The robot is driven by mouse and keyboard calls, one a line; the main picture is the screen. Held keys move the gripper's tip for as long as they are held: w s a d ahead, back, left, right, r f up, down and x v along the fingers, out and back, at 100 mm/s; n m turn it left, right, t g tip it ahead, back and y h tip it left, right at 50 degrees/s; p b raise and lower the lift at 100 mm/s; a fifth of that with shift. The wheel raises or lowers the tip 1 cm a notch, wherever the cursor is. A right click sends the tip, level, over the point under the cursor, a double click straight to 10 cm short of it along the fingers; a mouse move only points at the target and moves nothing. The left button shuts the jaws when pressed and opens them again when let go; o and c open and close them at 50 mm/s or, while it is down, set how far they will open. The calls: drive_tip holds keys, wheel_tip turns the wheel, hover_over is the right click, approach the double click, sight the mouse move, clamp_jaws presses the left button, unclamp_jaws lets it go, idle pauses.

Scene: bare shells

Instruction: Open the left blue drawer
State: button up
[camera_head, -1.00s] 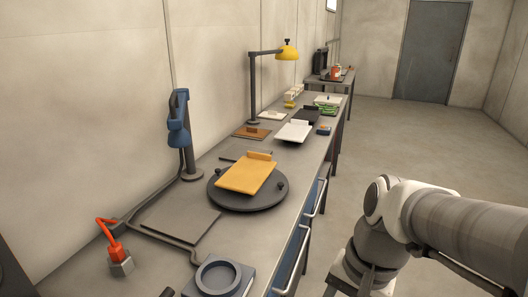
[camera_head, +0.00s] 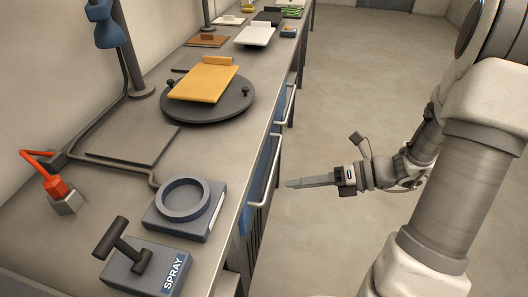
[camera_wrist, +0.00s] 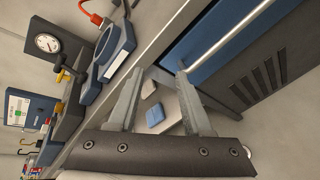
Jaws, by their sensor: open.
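Two blue drawer fronts sit under the bench edge in the head view. The nearer one (camera_head: 262,168), which I take as the left one, looks shut and has a pale bar handle (camera_head: 272,172). My gripper (camera_head: 289,183) points left at this handle, a little to its right, over the floor. In the wrist view my gripper (camera_wrist: 160,74) is open with nothing between its fingers. There the handle (camera_wrist: 215,38) runs up and right from near the right fingertip, across the blue front (camera_wrist: 235,38). I cannot tell whether the finger touches it.
The grey bench (camera_head: 125,185) holds a spray box (camera_head: 145,268), a ring-topped box (camera_head: 184,200) and a turntable (camera_head: 235,105) with a yellow board (camera_head: 203,82). A dark vented panel (camera_wrist: 265,85) adjoins the drawer. The floor (camera_head: 340,110) right of the bench is clear.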

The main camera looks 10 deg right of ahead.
drive_tip(key=w+d+f+m+t+h+b, duration=0.2)
drive_tip(key=w+d+f+m+t, duration=0.2)
drive_tip(key=d+f+m+t, duration=0.55)
drive_tip(key=m+g+b, duration=0.2)
drive_tip(key=g+b, duration=0.1)
drive_tip(key=b, duration=0.1)
approach(273, 165)
drive_tip(key=shift+t, duration=0.25)
drive_tip(key=x, duration=0.7)
drive_tip(key=f+x, duration=0.1)
drive_tip(key=x, duration=0.2)
drive_tip(key=shift+a, duration=0.1)
drive_tip(key=shift+s, duration=0.1)
drive_tip(key=shift+c, duration=0.3)
clamp_jaws()
